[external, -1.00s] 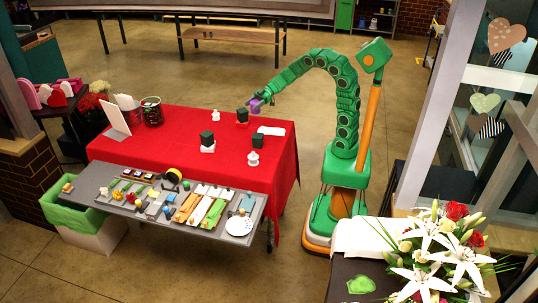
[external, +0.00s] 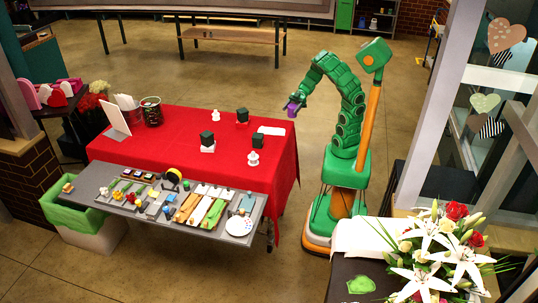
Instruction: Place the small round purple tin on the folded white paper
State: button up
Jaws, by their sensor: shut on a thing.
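My gripper (external: 296,99) is shut on the small purple tin (external: 292,110). It holds the tin in the air near the far right corner of the red table, and the tin appears up and to the right of the paper. The folded white paper (external: 271,130) lies flat on the red cloth near the table's right edge, with nothing seen on it. The fingers are too small to make out clearly.
A grey bench (external: 100,183) full of small items stands at the front.

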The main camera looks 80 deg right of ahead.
jog(key=shift+s+d, duration=0.1)
jog(key=shift+s, duration=0.35)
jog(key=w+f, duration=0.2)
jog(key=w, duration=0.3)
send_over(270, 132)
jog(key=shift+f, duration=4.1)
jog(key=shift+d+f, duration=0.1)
jog(key=shift+f, duration=1.3)
jog(key=shift+f, duration=0.15)
jog(key=o, duration=1.1)
